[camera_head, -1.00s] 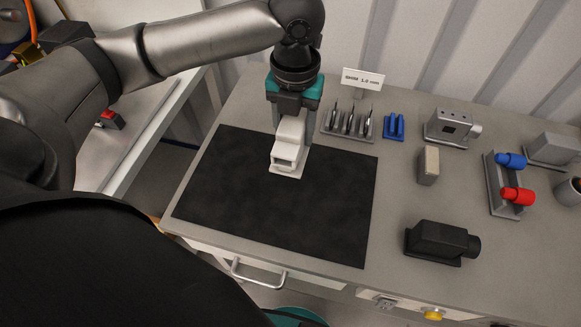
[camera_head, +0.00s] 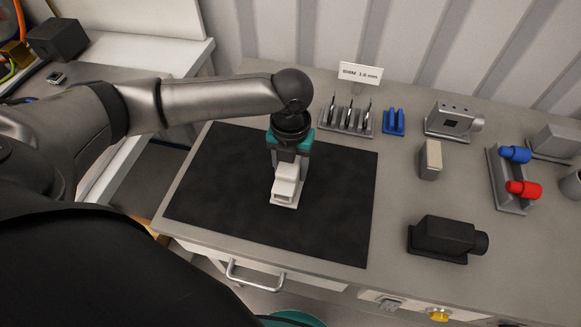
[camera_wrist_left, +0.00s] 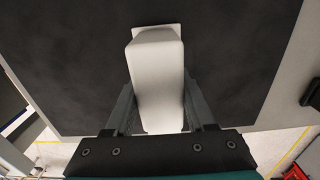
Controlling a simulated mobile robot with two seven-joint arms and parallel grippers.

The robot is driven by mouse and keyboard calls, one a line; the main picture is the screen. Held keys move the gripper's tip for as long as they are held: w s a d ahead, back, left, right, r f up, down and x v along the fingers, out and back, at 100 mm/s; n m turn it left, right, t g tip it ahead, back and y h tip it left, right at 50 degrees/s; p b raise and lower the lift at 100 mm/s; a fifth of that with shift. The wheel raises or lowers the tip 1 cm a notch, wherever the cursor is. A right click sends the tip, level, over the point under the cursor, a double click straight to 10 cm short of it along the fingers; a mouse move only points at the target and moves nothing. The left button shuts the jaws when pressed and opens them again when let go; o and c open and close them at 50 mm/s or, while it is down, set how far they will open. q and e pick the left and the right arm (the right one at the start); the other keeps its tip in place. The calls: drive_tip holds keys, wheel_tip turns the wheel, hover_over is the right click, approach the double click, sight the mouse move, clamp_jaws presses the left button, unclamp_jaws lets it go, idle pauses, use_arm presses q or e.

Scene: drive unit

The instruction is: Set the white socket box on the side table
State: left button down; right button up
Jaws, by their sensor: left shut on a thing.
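The white socket box (camera_head: 286,187) is held upright over the black mat (camera_head: 232,205), near the mat's middle. I cannot tell whether its base touches the mat. My left gripper (camera_head: 289,166) is shut on it from above. In the left wrist view the white socket box (camera_wrist_left: 157,80) sits between the two fingers of my left gripper (camera_wrist_left: 160,103). A side table (camera_head: 165,58) with a light top stands at the left, partly hidden by my left arm. My right gripper is not in view.
Red and blue parts (camera_head: 515,175) lie farther right. A dark box (camera_head: 57,40) stands on the side table.

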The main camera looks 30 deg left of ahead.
use_arm(q)
drive_tip(key=shift+f, duration=0.1)
drive_tip(key=shift+c, duration=1.2)
unclamp_jaws()
wheel_tip(320, 180, up, 12)
drive_tip(key=p, duration=0.3)
drive_tip(key=shift+r, duration=0.2)
